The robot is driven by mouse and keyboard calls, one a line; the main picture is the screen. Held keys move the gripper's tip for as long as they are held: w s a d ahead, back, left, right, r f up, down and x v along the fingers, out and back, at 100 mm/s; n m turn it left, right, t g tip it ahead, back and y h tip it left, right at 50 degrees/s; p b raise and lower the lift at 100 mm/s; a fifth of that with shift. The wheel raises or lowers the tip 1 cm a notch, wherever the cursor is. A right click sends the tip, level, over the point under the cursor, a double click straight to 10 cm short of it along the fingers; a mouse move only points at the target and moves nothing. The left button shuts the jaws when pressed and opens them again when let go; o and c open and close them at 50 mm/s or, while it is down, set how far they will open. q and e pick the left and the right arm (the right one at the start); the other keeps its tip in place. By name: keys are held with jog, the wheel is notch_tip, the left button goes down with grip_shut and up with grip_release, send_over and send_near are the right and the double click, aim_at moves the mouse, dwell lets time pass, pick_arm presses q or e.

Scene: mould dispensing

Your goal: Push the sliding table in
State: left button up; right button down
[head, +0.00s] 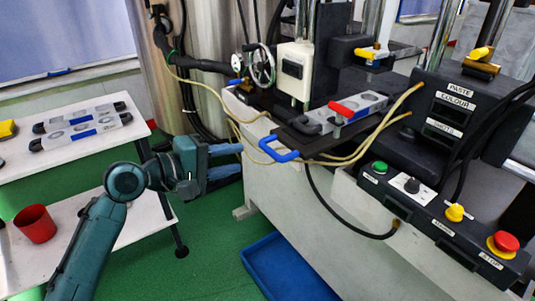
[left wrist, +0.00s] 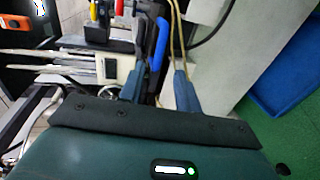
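The sliding table (head: 315,141) is a dark plate with a blue loop handle (head: 279,150) on its near left end. It sticks out from the machine, and a grey mould (head: 352,112) with round recesses lies on it. My left gripper (head: 237,160) is open and empty, its blue fingers pointing at the handle from the left, with a small gap before it. In the left wrist view the blue handle (left wrist: 161,44) shows ahead, between the lines of the two spread fingers (left wrist: 160,92). My right gripper is in neither view.
Yellowish hoses (head: 228,103) hang around the sliding table. A control box with buttons (head: 440,212) is at the right. A white table (head: 75,160) with grey moulds and a red cup (head: 36,224) stand at the left. A blue tray (head: 288,270) lies on the green floor.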

aim_at(267, 152)
pick_arm(q)
jog(key=x, duration=1)
jog(key=shift+w+d, duration=0.1)
grip_shut()
